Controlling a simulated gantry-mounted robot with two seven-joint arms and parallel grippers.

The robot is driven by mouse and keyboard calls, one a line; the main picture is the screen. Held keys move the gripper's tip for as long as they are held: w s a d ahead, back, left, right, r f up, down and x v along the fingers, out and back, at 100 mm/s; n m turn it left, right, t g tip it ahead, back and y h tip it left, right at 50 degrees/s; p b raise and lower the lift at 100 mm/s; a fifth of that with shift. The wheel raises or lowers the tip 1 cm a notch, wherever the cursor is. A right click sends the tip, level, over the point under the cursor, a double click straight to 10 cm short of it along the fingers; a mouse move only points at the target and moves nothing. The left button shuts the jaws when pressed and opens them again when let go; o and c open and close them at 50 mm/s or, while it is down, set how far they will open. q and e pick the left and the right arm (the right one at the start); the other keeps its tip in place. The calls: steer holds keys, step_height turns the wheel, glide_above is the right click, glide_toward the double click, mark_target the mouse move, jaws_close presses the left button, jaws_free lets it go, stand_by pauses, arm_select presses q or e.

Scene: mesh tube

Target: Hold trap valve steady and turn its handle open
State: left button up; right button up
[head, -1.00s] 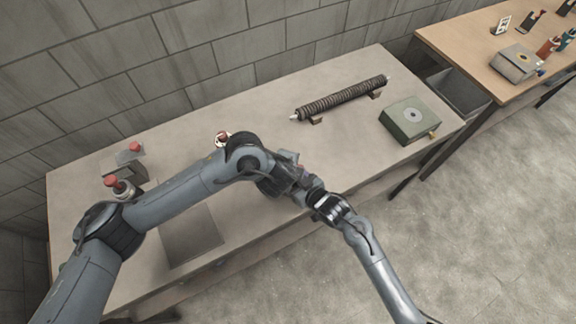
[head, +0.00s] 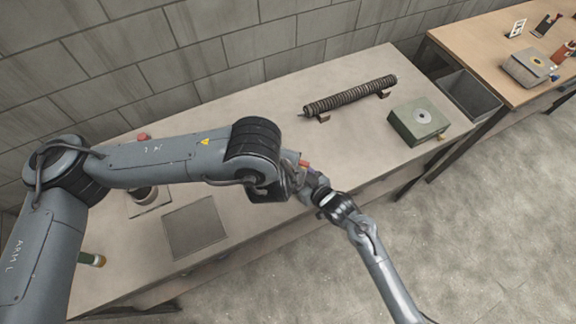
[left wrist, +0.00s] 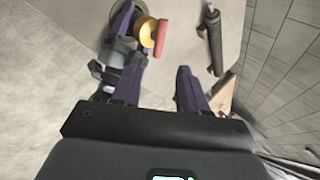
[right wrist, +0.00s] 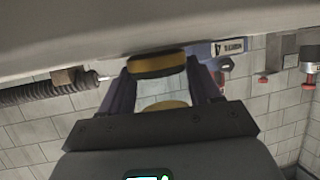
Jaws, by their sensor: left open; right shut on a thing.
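The trap valve (right wrist: 160,88) has a clear body between brass-coloured ends. In the right wrist view it sits between the two fingers of my right gripper (right wrist: 162,82), which is shut on it. Its red handle (left wrist: 161,38) sticks out beside the brass part (left wrist: 145,31) in the left wrist view, and shows as a small red bit (head: 304,163) in the head view. My left gripper (left wrist: 158,70) is open, and the handle lies just beyond the gap between its fingers, apart from them as far as I can tell. My left arm hides most of the valve in the head view.
A dark ribbed tube (head: 350,95) lies on supports on the grey bench (head: 300,75). A green box (head: 418,121) stands to its right, and a grey flat plate (head: 194,228) lies at left. A grey bin (head: 469,97) sits beside the wooden table (head: 500,60).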

arm_select(q)
steer(key=shift+v, duration=0.9)
steer(key=shift+s, duration=0.1)
arm_select(e)
steer(key=o, duration=1.3)
steer(key=shift+c, duration=0.2)
steer(key=shift+s, duration=0.15)
